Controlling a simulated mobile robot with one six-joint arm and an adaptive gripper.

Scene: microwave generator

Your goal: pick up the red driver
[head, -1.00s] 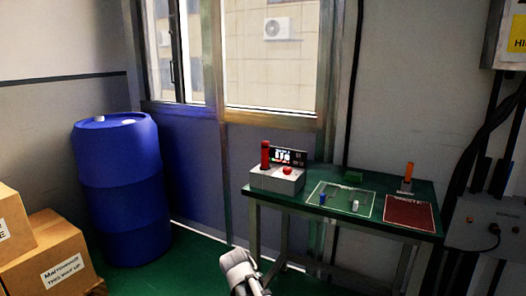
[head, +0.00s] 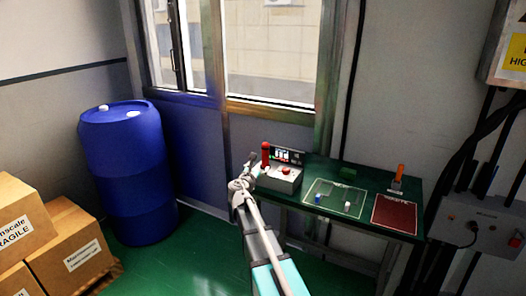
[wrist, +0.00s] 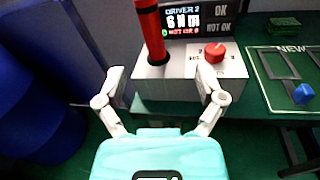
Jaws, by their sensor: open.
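The red driver (head: 266,154) stands upright in the grey control box on the table's left end. In the wrist view the red driver (wrist: 151,34) rises from a dark hole in the left of the box, leaning slightly left. My gripper (wrist: 162,76) is open and empty, its two fingers spread in front of the box with the driver between and beyond them. In the head view my gripper (head: 250,165) is just left of the box. The box (wrist: 218,65) carries a red knob (wrist: 215,51) and a display reading "DRIVER 2" (wrist: 183,18).
The green table (head: 341,219) also holds a white-outlined area (head: 325,193) with small blue and white pieces, a dark red mat (head: 394,214) and an orange-handled item (head: 399,172). A blue barrel (head: 127,175) and cardboard boxes (head: 72,245) stand at left.

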